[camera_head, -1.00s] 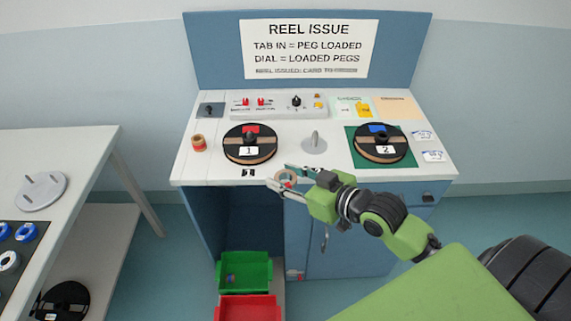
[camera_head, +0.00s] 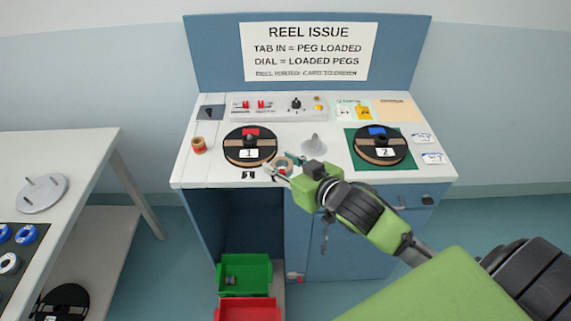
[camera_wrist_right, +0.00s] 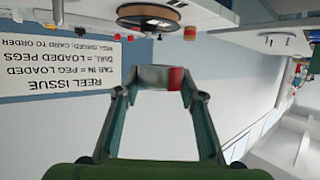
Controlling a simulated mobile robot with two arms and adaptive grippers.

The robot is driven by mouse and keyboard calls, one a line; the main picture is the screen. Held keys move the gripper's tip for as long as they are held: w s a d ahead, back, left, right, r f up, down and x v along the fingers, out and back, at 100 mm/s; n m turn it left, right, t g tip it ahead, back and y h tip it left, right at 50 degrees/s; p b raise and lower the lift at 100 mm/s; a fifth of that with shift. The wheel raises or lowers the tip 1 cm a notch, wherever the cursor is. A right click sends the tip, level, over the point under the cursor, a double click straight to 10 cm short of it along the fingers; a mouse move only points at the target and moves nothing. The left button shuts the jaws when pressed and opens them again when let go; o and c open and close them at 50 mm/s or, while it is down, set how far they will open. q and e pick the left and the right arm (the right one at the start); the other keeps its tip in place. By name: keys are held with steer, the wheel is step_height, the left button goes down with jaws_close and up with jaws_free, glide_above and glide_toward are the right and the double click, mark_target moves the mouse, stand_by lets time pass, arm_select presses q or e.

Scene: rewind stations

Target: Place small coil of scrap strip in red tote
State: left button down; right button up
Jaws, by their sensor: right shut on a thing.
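My right gripper (camera_head: 281,168) is shut on a small ring-shaped coil of strip (camera_head: 287,160). It holds the coil just over the front edge of the cabinet top, near reel 1. In the right wrist view the coil (camera_wrist_right: 160,77) is a pale band with a red patch, between the fingertips of the right gripper (camera_wrist_right: 157,90). The red tote (camera_head: 248,308) is low at the bottom of the head view, in front of the green tote (camera_head: 245,277) and partly cut off by the frame. My left gripper is not in view.
Reel 1 (camera_head: 249,133) and reel 2 (camera_head: 372,133) lie on the cabinet top (camera_head: 215,170), with a bare peg (camera_head: 314,143) between them. A tan roll (camera_head: 199,145) stands at the left. A white side table (camera_head: 75,150) is at far left, with free floor between.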

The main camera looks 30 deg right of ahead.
steer(key=w+d+f, duration=0.2)
steer(key=w, duration=0.1)
steer(key=w+d+f+p, duration=0.1)
steer(key=w+d+f, duration=0.1)
steer(key=w, duration=0.1)
steer(key=w+d+f, duration=0.2)
steer(key=w+f, duration=0.1)
steer(key=shift+w+f+p, duration=0.1)
steer(key=shift+w+p, duration=0.25)
steer(key=shift+w+d+f, duration=0.2)
steer(key=shift+w+f, duration=0.3)
steer(key=shift+f, duration=0.25)
steer(key=shift+w+d+f+p, duration=0.1)
steer(key=shift+w+f+p, duration=0.1)
steer(key=shift+f, duration=0.4)
steer(key=shift+w+d+f+p, duration=0.1)
steer(key=shift+f+p, duration=0.1)
steer(key=shift+f, duration=0.35)
steer(key=shift+f+p, duration=0.2)
steer(key=shift+p, duration=0.2)
steer(key=shift+f, duration=0.35)
